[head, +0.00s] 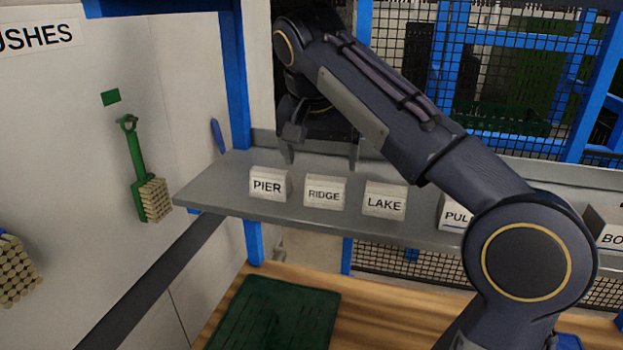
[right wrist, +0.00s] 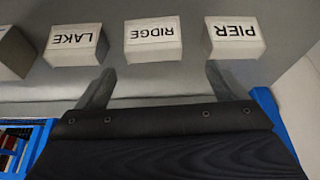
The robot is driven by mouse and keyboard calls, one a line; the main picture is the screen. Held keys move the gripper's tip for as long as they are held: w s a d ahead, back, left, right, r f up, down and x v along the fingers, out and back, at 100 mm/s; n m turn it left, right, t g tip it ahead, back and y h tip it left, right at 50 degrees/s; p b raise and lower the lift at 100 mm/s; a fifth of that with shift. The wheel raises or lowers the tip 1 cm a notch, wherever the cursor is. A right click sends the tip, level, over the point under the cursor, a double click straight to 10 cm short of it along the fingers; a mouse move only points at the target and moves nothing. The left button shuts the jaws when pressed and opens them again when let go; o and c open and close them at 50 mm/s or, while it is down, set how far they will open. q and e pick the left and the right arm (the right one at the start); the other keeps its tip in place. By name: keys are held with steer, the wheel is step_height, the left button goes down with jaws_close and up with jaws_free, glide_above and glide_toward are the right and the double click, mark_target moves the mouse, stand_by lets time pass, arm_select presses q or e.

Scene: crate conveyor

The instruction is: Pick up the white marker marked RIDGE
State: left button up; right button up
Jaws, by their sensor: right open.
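The white marker marked RIDGE (head: 324,192) is a small block standing on the grey shelf (head: 225,180), between the PIER marker (head: 268,184) and the LAKE marker (head: 384,201). In the right wrist view the RIDGE marker (right wrist: 153,40) shows upside down, in the middle of the three. My right gripper (head: 321,158) is open and empty, behind the row of markers, with its fingers apart. In the right wrist view its fingertips (right wrist: 157,80) lie to either side of the RIDGE marker's line, apart from it. My left gripper is not in view.
A PULL-like marker (head: 453,213), partly hidden by my right arm, and a box lettered BO (head: 606,235) stand farther right on the shelf. Brushes, one green-handled (head: 137,160), hang on the left wall. A dark green mat (head: 270,318) lies on the wooden surface below.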

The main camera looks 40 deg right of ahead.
mark_target(325, 180)
steer(key=x, duration=0.5)
steer(key=s+x, duration=0.1)
steer(key=x, duration=0.1)
steer(key=shift+d+f+p, duration=0.1)
steer(key=shift+f+p, duration=0.2)
steer(key=shift+p, duration=0.05)
steer(key=shift+c, duration=0.4)
steer(key=c, duration=1)
